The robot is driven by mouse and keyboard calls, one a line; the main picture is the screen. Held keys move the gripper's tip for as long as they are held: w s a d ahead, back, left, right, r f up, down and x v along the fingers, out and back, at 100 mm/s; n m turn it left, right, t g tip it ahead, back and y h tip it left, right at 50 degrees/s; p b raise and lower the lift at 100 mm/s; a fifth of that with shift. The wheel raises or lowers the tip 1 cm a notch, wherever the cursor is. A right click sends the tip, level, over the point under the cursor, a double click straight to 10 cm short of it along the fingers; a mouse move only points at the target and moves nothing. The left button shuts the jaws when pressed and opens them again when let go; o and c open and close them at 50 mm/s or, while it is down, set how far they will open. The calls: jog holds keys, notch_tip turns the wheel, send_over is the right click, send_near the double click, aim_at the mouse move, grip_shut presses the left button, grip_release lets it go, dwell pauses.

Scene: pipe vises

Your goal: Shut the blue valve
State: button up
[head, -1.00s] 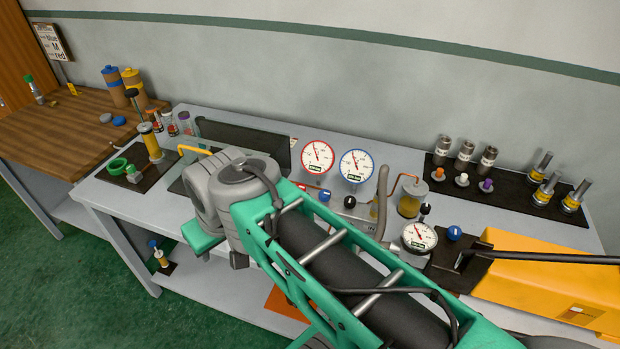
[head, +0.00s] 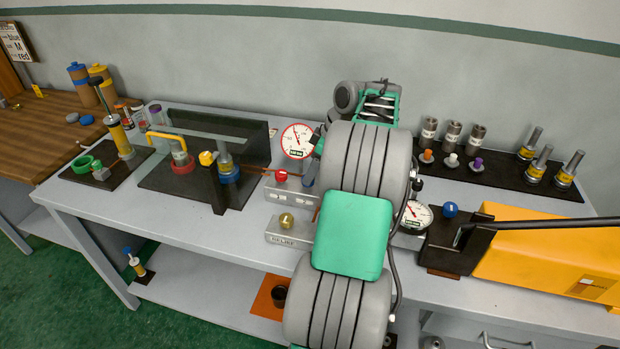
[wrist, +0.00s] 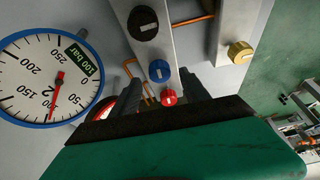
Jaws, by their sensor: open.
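The blue valve knob (wrist: 159,71) is on a grey manifold block, between a black knob (wrist: 143,22) and a red knob (wrist: 168,97). My gripper (wrist: 159,84) is open in the wrist view, its two dark fingers pointing toward the block. The red knob shows between the fingers, and the blue knob is just beyond it. I cannot tell whether a finger touches anything. In the head view my arm hides the blue valve and the gripper; the red knob (head: 281,176) shows left of the arm.
A blue-rimmed gauge (wrist: 50,80) is close to the left finger. A red-rimmed gauge (head: 298,141) stands behind the manifold. A brass knob (head: 286,220) is in front. Another blue knob (head: 450,210) is at the pump, beside a yellow box (head: 540,260).

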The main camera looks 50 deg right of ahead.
jog(key=shift+x, duration=1.2)
grip_shut()
